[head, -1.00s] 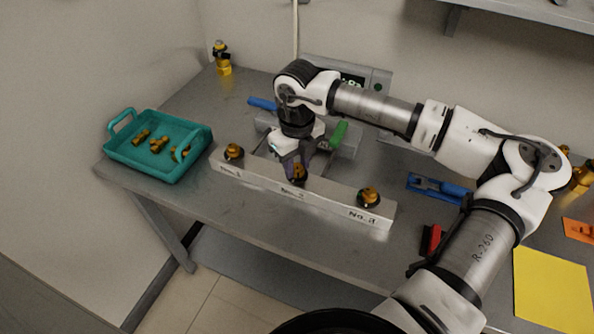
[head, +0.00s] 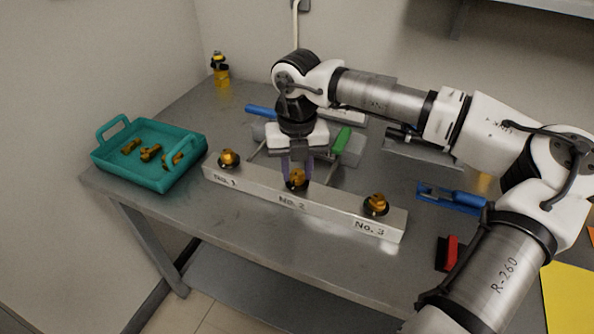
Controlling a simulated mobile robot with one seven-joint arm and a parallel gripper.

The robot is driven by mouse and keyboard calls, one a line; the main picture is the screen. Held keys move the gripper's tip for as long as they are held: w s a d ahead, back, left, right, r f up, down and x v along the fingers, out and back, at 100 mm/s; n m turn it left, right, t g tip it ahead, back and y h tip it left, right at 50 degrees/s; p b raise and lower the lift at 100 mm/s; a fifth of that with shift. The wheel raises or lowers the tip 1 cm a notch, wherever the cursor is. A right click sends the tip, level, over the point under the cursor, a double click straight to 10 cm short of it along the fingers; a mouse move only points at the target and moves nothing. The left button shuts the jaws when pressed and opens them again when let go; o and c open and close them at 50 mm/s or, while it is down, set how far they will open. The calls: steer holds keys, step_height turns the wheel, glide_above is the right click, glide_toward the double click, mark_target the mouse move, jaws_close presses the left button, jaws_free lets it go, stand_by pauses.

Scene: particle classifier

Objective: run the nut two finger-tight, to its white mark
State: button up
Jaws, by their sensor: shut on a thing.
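The nut at station No. 2 (head: 297,179) is brass-coloured and sits on the middle of a long pale metal block (head: 252,186). My gripper (head: 298,177) points straight down over it, with its fingers shut on the nut from both sides. The fingers hide part of the nut. I cannot make out the white mark. Similar brass nuts sit at No. 1 (head: 228,157) on the left and No. 3 (head: 376,203) on the right.
A teal tray (head: 182,178) with several brass parts stands at the table's left. Blue and green handles (head: 341,140) lie behind the block. A blue tool (head: 449,199) and a red-and-black object (head: 448,253) lie to the right. A yellow bottle (head: 220,72) stands at the back left.

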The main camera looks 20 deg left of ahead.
mark_target(297, 172)
steer(key=shift+r, duration=0.15)
steer(key=o, duration=1)
step_height(297, 172, up, 14)
steer(key=shift+f+b, duration=0.15)
steer(key=shift+b, duration=0.35)
